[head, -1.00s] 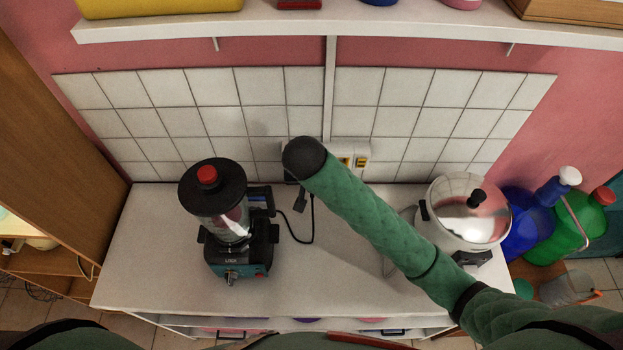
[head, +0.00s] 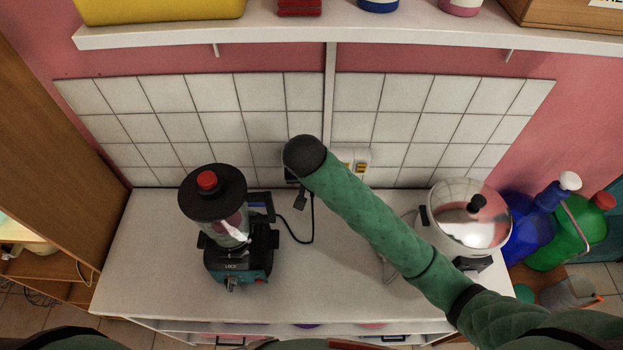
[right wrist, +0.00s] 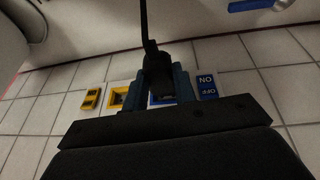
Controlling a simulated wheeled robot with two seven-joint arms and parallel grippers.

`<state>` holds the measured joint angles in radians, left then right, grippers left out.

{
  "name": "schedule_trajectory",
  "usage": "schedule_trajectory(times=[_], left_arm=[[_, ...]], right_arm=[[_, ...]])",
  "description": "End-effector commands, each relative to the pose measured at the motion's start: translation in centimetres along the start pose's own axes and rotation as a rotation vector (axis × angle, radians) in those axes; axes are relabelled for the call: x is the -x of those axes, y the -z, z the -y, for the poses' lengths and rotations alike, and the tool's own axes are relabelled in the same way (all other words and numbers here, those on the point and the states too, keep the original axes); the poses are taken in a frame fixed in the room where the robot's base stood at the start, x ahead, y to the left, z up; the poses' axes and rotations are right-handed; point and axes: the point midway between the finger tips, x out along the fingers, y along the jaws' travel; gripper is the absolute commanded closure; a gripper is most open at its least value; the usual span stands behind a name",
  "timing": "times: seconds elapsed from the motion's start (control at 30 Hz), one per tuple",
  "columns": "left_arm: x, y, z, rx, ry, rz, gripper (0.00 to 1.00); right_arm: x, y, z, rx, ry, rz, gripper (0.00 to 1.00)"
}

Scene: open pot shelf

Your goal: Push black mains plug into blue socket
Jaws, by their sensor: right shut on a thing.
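The black mains plug (right wrist: 157,68) is between the two fingers of my right gripper (right wrist: 157,84) in the right wrist view, its black cord leading away past the top edge. My right gripper is shut on it. The blue socket (right wrist: 159,101) lies directly behind the plug, with parts of its blue frame showing around it. I cannot tell whether the pins touch or enter the socket. In the head view my right arm's dark end covers the blue socket and most of the gripper. My left gripper is not in view.
A yellow socket (right wrist: 120,97), a yellow switch (right wrist: 92,99) and a blue switch (right wrist: 207,86) flank the blue socket. A blender (head: 229,225) stands left on the white counter (head: 335,285); a silver pot (head: 468,215) stands right. A shelf (head: 350,32) runs above the tiles.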

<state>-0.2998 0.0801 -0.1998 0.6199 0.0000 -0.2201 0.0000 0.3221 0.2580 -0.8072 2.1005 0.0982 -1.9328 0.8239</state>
Motion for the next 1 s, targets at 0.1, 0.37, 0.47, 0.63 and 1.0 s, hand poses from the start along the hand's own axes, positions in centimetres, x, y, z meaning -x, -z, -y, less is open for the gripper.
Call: schedule_trajectory(times=[0.1,0.37,0.47,0.63,1.0], left_arm=[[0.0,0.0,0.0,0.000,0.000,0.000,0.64],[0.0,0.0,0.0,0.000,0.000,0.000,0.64],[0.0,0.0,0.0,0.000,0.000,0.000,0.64],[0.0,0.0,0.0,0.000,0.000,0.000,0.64],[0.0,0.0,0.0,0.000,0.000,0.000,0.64]], right_arm=[[0.0,0.0,0.0,0.000,0.000,0.000,1.00],[-0.1,0.2,0.0,0.000,0.000,0.000,1.00],[-0.1,0.3,0.0,0.000,0.000,0.000,1.00],[-0.2,0.6,0.0,0.000,0.000,0.000,1.00],[-0.4,1.1,0.0,0.000,-0.001,0.000,1.00]])
